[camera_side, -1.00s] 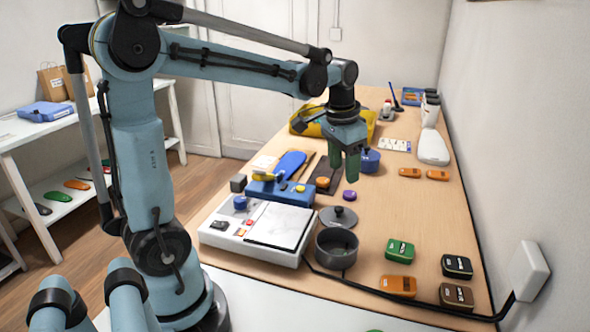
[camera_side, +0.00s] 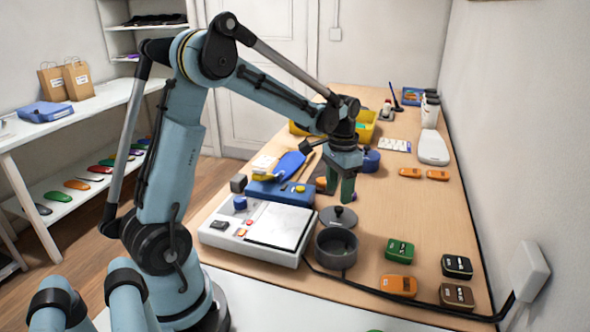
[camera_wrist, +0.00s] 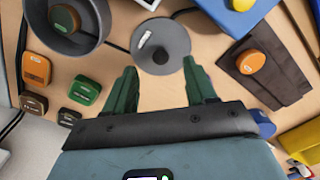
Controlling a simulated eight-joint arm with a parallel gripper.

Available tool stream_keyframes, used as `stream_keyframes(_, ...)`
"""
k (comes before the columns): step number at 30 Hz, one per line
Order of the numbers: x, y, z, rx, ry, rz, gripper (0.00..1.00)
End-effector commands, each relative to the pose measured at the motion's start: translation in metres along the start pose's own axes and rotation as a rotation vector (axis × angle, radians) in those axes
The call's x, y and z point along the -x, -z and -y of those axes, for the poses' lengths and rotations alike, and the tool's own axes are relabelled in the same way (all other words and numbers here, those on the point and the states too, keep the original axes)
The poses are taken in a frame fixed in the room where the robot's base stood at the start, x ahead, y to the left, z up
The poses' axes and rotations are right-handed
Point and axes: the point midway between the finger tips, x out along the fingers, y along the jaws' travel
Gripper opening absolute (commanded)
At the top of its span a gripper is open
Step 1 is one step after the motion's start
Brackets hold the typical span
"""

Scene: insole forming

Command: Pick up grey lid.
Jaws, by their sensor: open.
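The grey lid (camera_side: 338,217) is a round disc with a dark knob, lying flat on the table beside a grey pot (camera_side: 336,250). In the wrist view, the lid (camera_wrist: 172,38) lies just beyond my fingertips, with a small white mark or piece on it. My gripper (camera_side: 340,192) is low over the table, just behind the lid in the side view. In the wrist view, the green fingers of my gripper (camera_wrist: 160,68) are spread apart with nothing between them. The fingers do not appear to touch the lid.
A white machine with a pale plate (camera_side: 275,228) stands left of the lid, with a blue block (camera_side: 280,193) behind it. In the wrist view, a dark brown mat (camera_wrist: 285,80) with an orange knob lies to the right. Green, orange and dark tins (camera_side: 400,250) stand right of the pot.

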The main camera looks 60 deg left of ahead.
Motion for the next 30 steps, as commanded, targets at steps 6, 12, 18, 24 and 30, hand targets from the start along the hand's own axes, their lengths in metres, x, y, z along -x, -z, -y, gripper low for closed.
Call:
stream_keyframes(6, -0.022, 0.004, 0.0, 0.0, 0.0, 0.0, 0.56)
stream_keyframes(12, -0.046, 0.006, 0.0, 0.0, 0.0, -0.001, 0.56)
stream_keyframes(18, -0.052, 0.005, 0.0, 0.0, 0.0, -0.001, 0.56)
stream_keyframes(24, -0.052, 0.006, 0.0, 0.0, 0.0, -0.001, 0.45)
stream_keyframes(30, -0.052, 0.006, 0.0, 0.0, 0.0, -0.001, 0.14)
